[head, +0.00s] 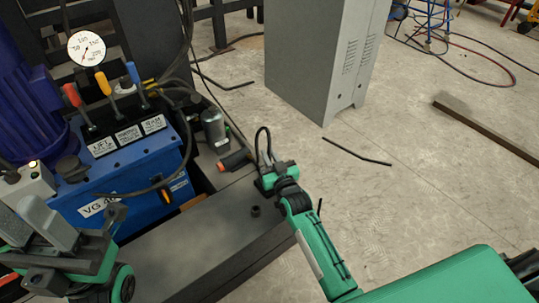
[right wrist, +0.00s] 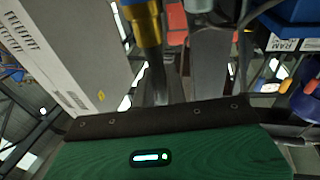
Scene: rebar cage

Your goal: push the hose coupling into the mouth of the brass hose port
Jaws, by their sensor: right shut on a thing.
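My right gripper (head: 264,183) is low above the dark beam, left of its green forearm. It is shut on the hose coupling, which is mostly hidden by the gripper; a black hose (head: 262,138) loops up from there. In the right wrist view a brass-coloured cylinder (right wrist: 149,29) with a blue end shows in front of the palm; I cannot tell whether it is the coupling or the port. I cannot make out the brass port's mouth in the head view. My left gripper (head: 62,232) is at the lower left, by the blue unit; its jaws are unclear.
The blue hydraulic unit (head: 130,172) has levers and a gauge (head: 87,48). A dark cylinder with an orange end (head: 235,160) is just left of the right gripper. A small black stub (head: 255,210) stands on the dark beam (head: 205,245).

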